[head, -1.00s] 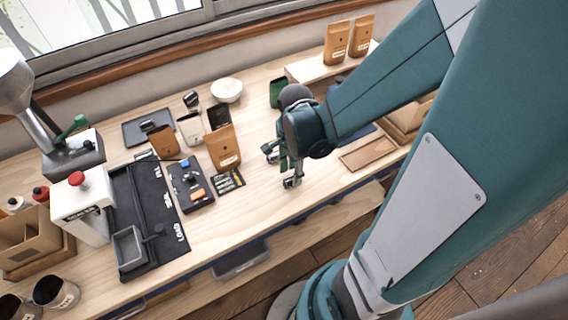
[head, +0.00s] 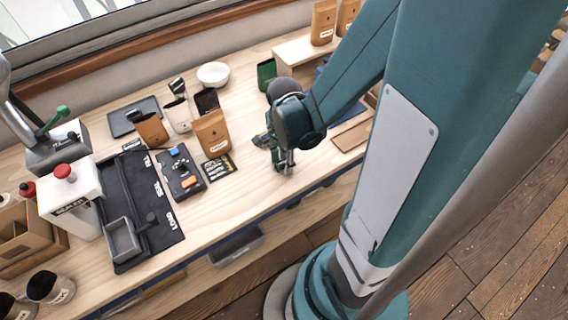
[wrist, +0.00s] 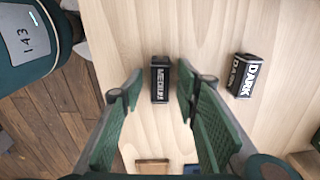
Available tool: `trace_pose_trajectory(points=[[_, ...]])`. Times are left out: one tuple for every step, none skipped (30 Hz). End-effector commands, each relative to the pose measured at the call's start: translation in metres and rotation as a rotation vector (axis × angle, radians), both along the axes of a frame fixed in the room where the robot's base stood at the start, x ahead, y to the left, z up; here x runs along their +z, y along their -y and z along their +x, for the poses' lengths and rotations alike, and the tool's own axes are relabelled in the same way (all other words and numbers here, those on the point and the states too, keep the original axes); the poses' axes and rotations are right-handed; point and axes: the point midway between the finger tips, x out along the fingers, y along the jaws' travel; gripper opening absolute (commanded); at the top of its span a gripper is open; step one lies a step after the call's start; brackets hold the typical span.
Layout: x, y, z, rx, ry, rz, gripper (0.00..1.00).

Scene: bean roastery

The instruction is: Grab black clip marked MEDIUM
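The black clip marked MEDIUM (wrist: 160,80) lies on the pale wooden bench in the wrist view, its white lettering running lengthwise. My gripper (wrist: 160,75) is open, and its two green-padded fingers appear on either side of the clip with a gap on each side. I cannot tell the remaining height between fingertips and clip. A second black clip, marked DARK (wrist: 243,76), lies to the right, outside the fingers. In the head view my gripper (head: 281,157) is low over the bench, and I cannot make out the MEDIUM clip there.
A brown kraft bag (head: 211,134) and a black card (head: 218,166) stand and lie left of my gripper. A black tool tray (head: 181,173) is farther left. A green cup (head: 266,72) is behind. Bare bench lies in front of my gripper, up to its edge.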

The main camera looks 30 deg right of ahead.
Motion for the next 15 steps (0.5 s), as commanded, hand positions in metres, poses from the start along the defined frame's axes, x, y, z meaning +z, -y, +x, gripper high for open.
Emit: trace_pose_trajectory(points=[[0.0000, 0.0000, 0.0000, 0.000, 0.000, 0.000, 0.32], [0.0000, 0.0000, 0.0000, 0.000, 0.000, 0.000, 0.32], [0.0000, 0.0000, 0.0000, 0.000, 0.000, 0.000, 0.32], [0.0000, 0.0000, 0.0000, 0.000, 0.000, 0.000, 0.32], [0.0000, 0.0000, 0.0000, 0.000, 0.000, 0.000, 0.29], [0.0000, 0.0000, 0.0001, 0.000, 0.000, 0.000, 0.24], [0.0000, 0.0000, 0.0001, 0.000, 0.000, 0.000, 0.20], [0.0000, 0.0000, 0.0001, 0.000, 0.000, 0.000, 0.16], [0.0000, 0.0000, 0.0001, 0.000, 0.000, 0.000, 0.11], [0.0000, 0.0000, 0.0001, 0.000, 0.000, 0.000, 0.09], [0.0000, 0.0000, 0.0000, 0.000, 0.000, 0.000, 0.09], [0.0000, 0.0000, 0.0000, 0.000, 0.000, 0.000, 0.09], [0.0000, 0.0000, 0.0001, 0.000, 0.000, 0.000, 0.09], [0.0000, 0.0000, 0.0001, 0.000, 0.000, 0.000, 0.09], [0.0000, 0.0000, 0.0001, 0.000, 0.000, 0.000, 0.09]])
